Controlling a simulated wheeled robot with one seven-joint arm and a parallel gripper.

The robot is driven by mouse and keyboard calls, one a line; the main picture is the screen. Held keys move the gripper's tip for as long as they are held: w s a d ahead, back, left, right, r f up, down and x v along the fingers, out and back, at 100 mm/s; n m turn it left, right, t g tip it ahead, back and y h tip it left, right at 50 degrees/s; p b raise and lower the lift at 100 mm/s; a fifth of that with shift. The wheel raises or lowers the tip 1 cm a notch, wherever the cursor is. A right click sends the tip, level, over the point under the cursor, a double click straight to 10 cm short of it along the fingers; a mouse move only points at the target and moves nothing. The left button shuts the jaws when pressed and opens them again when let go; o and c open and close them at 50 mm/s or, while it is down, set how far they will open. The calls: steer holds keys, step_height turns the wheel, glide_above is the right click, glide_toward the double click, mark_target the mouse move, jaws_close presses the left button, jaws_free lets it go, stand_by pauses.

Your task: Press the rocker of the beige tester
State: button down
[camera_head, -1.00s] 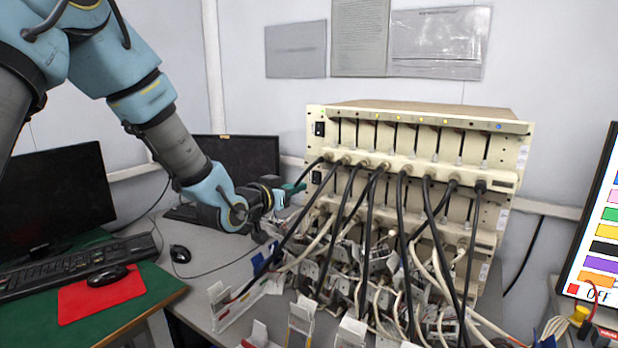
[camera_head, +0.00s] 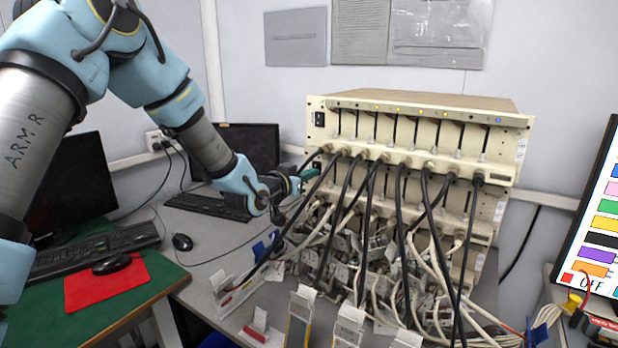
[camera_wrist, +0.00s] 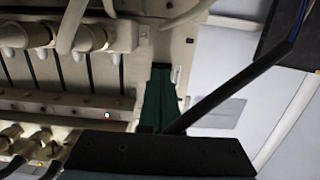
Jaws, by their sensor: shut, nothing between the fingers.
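The beige tester (camera_head: 420,107) is a stacked rack on the desk, with its left front edge facing my gripper. Its upper black rocker (camera_head: 319,118) shows at the top left of the front. The lower rocker area is covered by my gripper in the head view. My gripper (camera_head: 309,174) has green fingers, shut and empty, with the tips at the tester's left front edge; contact cannot be told. In the wrist view the green fingers (camera_wrist: 158,98) point up along the beige panel (camera_wrist: 60,95); no rocker can be made out there.
Thick black cables (camera_head: 400,230) and tangled white leads and clips (camera_head: 340,275) hang in front of the tester, close to my gripper. A monitor (camera_head: 250,150) and keyboard (camera_head: 208,206) stand behind my arm.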

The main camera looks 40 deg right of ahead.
steer(key=shift+d+f+t+h+b, duration=0.2)
steer(key=shift+h+b, duration=0.25)
steer(key=shift+b, duration=1.2)
steer(key=shift+d+f+t+h+b, duration=0.1)
steer(key=shift+f+h+b, duration=0.25)
steer(key=shift+b, duration=1.3)
steer(key=h+b, duration=0.1)
steer(key=b, duration=0.1)
steer(key=shift+b, duration=0.3)
steer(key=shift+r+p, duration=0.45)
steer(key=shift+p, duration=0.15)
